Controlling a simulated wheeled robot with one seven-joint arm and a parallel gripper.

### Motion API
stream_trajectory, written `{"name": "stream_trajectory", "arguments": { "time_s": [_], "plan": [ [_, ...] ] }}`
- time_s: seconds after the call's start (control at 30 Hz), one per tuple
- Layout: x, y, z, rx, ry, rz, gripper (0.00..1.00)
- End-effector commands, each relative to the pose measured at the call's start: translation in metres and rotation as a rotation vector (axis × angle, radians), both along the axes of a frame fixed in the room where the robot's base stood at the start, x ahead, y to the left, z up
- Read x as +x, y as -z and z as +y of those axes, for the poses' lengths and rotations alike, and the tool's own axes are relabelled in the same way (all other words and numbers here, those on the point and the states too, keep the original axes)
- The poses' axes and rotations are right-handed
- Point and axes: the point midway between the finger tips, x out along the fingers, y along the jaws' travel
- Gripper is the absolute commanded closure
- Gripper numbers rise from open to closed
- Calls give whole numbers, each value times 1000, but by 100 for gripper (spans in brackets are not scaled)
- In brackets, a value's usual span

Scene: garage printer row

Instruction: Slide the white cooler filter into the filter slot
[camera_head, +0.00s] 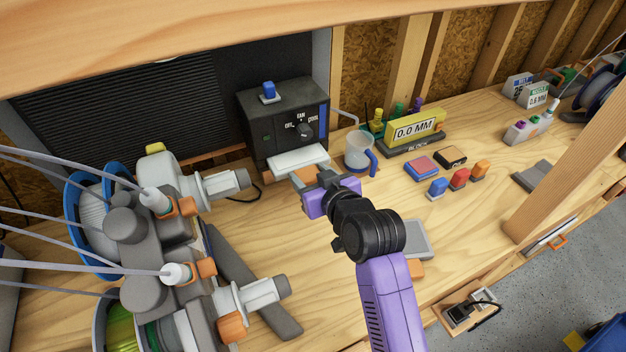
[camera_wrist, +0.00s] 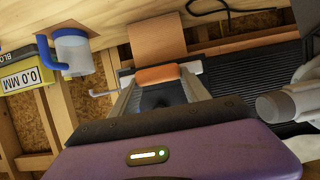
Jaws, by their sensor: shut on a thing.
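The white cooler filter (camera_head: 298,160) is a flat white piece with an orange grip at its near end, low in front of the black cooler box (camera_head: 285,112). My gripper (camera_head: 308,178) is shut on the orange grip. In the wrist view the orange grip (camera_wrist: 158,75) lies between the two fingers, and white ends of the filter (camera_wrist: 191,66) show beside it. The filter's far edge is close to the lower front of the box. The slot is hidden behind the filter, and I cannot tell whether the filter's edge is inside it.
A clear mug with a blue handle (camera_head: 359,150) stands close right of the filter. A yellow 0.0 MM block (camera_head: 414,128) and small coloured blocks sit further right. Printer parts (camera_head: 222,183) with white nozzles crowd the left. A blue piece (camera_head: 268,91) is on the box.

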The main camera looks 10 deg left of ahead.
Motion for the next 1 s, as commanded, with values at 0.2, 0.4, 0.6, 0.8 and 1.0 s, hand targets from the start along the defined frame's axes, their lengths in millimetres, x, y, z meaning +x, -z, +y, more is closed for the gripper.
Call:
{"name": "stream_trajectory", "arguments": {
  "time_s": [0.2,0.4,0.6,0.8,1.0],
  "plan": [
    [8,0,6,1,0,-1,88],
    [11,0,8,1,0,-1,88],
    [11,0,8,1,0,0,88],
    [11,0,8,1,0,0,88],
    [12,-1,7,1,1,-1,88]
  ]
}}
